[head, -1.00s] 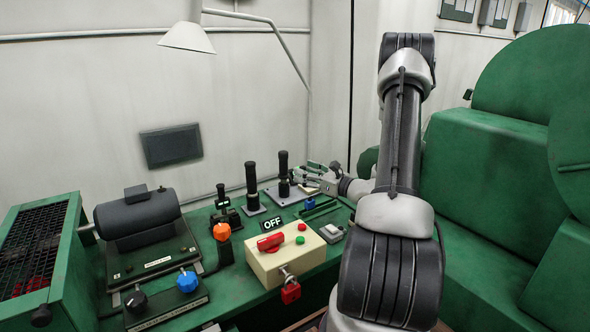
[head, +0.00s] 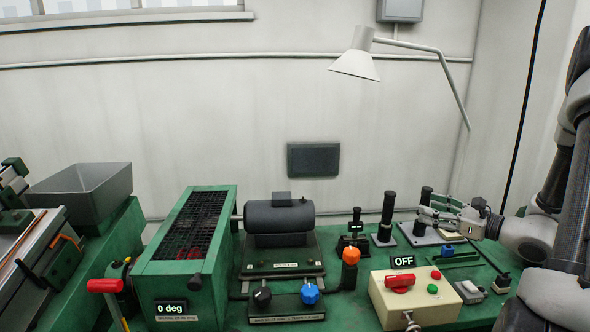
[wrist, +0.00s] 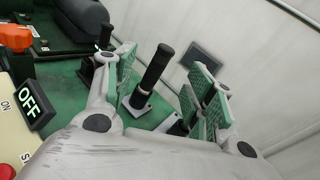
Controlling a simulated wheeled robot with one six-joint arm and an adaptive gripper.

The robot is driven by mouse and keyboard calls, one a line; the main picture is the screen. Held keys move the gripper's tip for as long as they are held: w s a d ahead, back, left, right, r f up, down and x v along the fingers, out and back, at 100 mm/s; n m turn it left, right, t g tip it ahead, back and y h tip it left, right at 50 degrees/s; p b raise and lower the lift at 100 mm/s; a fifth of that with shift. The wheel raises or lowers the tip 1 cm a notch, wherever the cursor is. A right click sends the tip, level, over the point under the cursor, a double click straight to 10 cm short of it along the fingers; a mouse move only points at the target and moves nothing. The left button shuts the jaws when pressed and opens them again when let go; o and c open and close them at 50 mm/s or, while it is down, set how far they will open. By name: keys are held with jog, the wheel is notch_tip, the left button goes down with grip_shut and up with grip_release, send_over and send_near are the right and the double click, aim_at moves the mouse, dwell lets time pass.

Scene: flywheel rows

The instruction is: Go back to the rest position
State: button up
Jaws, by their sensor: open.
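My gripper (head: 428,215) is at the right end of the green bench in the head view, close to a black upright handle on a grey plate (head: 422,239). In the wrist view my gripper (wrist: 162,88) is open, its two green-padded fingers spread apart. A black lever handle (wrist: 157,68) on a square base shows between the fingers, farther off, and nothing is gripped. The same kind of black handle (head: 388,208) stands left of my gripper in the head view. My arm enters from the right edge, and its upper part is cut off.
A cream box (head: 380,300) with a red switch and an OFF label stands at the bench front. A motor (head: 280,222), a mesh-topped green housing (head: 180,268) reading 0 deg and a lamp (head: 355,65) are nearby. An orange knob (head: 351,256) stands up left of the box.

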jog(key=s+a+r+n+g+h, duration=0.1)
jog(key=s+a+r+n+g, duration=0.2)
jog(key=s+a+n+g, duration=0.45)
jog(key=s+a+r+n+g, duration=0.4)
jog(key=s+a+n, duration=0.3)
jog(key=s, duration=0.4)
jog(key=s+d+r+n+t+h, duration=0.2)
jog(key=s+d+r+n+h, duration=0.4)
jog(key=n, duration=0.6)
jog(key=s+d+h, duration=0.2)
jog(key=d+h, duration=0.1)
jog(key=shift+d, duration=0.35)
jog(key=shift+s, duration=0.1)
